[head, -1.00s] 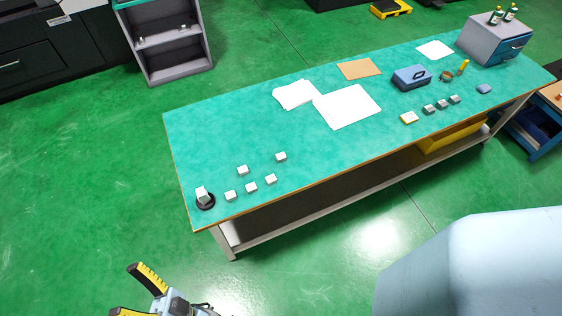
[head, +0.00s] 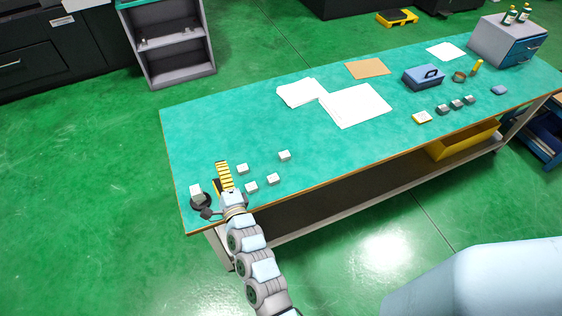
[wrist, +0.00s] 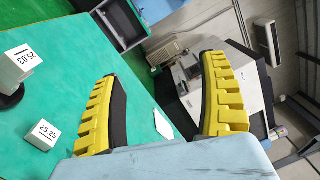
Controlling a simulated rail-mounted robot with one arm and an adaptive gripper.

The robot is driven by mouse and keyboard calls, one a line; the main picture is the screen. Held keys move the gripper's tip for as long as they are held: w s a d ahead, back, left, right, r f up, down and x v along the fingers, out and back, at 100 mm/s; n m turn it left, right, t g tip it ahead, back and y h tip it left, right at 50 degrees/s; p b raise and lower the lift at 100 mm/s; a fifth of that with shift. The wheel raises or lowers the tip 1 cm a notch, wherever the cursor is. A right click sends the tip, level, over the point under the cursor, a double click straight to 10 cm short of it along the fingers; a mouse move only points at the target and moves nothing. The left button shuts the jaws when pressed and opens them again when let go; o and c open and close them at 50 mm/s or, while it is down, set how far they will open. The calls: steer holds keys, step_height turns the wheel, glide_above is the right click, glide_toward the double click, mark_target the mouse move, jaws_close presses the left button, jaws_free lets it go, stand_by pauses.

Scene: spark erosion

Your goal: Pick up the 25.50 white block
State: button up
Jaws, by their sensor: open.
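Several small white blocks lie at the near left end of the green table; the head view shows a back left block (head: 243,169), a back right block (head: 285,156) and two front blocks, one (head: 251,188) beside the other (head: 273,179). Their markings are too small to read there. In the wrist view, a block marked 25.25 (wrist: 43,133) lies on the table and one marked 25.03 (wrist: 15,65) sits on a black round stand. I cannot identify the 25.50 block. My gripper (head: 219,174) is open and empty by the table's near left corner; its yellow fingers frame the wrist view (wrist: 163,67).
The green table (head: 320,150) has free room behind the blocks. White papers (head: 355,104), a brown board (head: 367,68), a blue box (head: 423,77) and dark grey blocks (head: 456,104) lie farther right. The black stand (head: 201,202) is close to my gripper.

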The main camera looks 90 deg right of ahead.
steer(key=s+d+f+m+g+y+b, duration=0.1)
steer(key=s+d+f+m+b, duration=0.25)
steer(key=s+f, duration=0.2)
steer(key=s+d+f+m+g+y+b, duration=0.1)
steer(key=s+d+f+m+b, duration=0.1)
steer(key=s+d+f+m, duration=0.35)
steer(key=m+y+b, duration=0.3)
steer(key=m+b, duration=0.3)
glide_toward(286, 156)
steer(key=b+x, duration=0.1)
steer(key=x, duration=0.2)
steer(key=shift+w+d+f+b, duration=0.1)
steer(key=shift+w+f+b, duration=0.15)
steer(key=shift+w+b, duration=0.15)
steer(key=shift+w+d+f, duration=0.15)
steer(key=shift+w+d, duration=0.05)
steer(key=shift+d, duration=0.45)
steer(key=shift+w+d+f+b, duration=0.25)
steer(key=shift+d+f+b, duration=0.2)
steer(key=shift+d, duration=0.1)
steer(key=shift+g, duration=0.3)
steer(key=shift+r+b+x, duration=0.15)
steer(key=shift+b+x, duration=0.3)
steer(key=shift+x, duration=0.65)
steer(key=shift+r+b+x, duration=0.15)
steer(key=shift+b+x, duration=0.25)
steer(key=shift+x, duration=0.65)
steer(key=shift+d, duration=0.15)
